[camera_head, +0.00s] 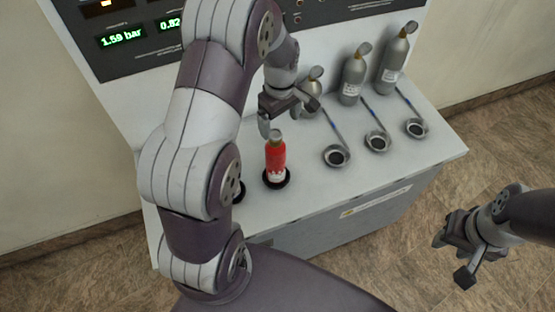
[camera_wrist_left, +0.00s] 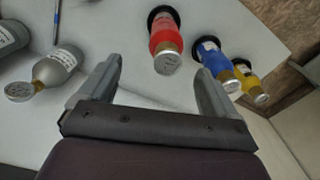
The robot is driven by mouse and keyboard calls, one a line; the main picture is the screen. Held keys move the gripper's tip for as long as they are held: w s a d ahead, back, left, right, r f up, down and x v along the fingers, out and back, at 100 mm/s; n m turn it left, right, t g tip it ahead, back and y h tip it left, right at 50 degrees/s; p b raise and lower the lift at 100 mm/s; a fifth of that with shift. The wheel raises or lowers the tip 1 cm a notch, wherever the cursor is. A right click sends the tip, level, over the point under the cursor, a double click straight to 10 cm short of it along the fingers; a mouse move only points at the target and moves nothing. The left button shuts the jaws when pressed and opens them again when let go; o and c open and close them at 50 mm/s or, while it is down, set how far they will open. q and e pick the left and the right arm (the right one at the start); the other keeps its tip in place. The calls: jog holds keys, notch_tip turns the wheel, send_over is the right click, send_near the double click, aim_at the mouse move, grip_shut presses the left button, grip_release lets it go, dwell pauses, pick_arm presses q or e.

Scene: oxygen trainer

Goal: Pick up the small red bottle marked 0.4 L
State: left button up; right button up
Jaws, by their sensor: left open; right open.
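The small red bottle (camera_head: 276,160) stands upright in a dark ring on the white bench top, its cap up. In the left wrist view the red bottle (camera_wrist_left: 165,36) lies beyond and between the two fingertips, and its label is too small to read. My left gripper (camera_head: 289,114) is open and empty, above and slightly behind the bottle, apart from it. Its fingers also show in the left wrist view (camera_wrist_left: 158,82). My right gripper (camera_head: 453,258) is open and empty, off the bench's right front side.
A blue bottle (camera_wrist_left: 215,61) and a yellow bottle (camera_wrist_left: 245,77) stand beside the red one; my left arm hides them in the head view. Grey bottles (camera_head: 353,76) stand at the bench's back. Round dark-centred fittings (camera_head: 337,156) with tubes lie right. A gauge panel (camera_head: 122,42) rises behind.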

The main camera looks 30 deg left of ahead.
aim_at(276, 133)
pick_arm(q)
jog(key=f, duration=0.2)
jog(key=f+p, duration=0.1)
jog(key=f, duration=0.1)
jog(key=shift+s+a+f, duration=0.1)
jog(key=shift+s+a, duration=0.15)
jog(key=shift+a, duration=0.15)
jog(key=f+p, duration=0.2)
jog(key=shift+s+f+p, duration=0.1)
jog(key=shift+s+p, duration=0.25)
jog(key=shift+s, duration=0.05)
notch_tip(276, 133, down, 3)
jog(key=shift+w+d+r, duration=0.1)
jog(key=shift+w+d, duration=0.05)
jog(key=shift+f, duration=0.3)
jog(key=c, duration=0.7)
jog(key=shift+r, duration=0.1)
grip_shut()
pick_arm(e)
jog(key=r, duration=0.5)
jog(key=shift+s+a, duration=0.1)
jog(key=shift+a, duration=0.15)
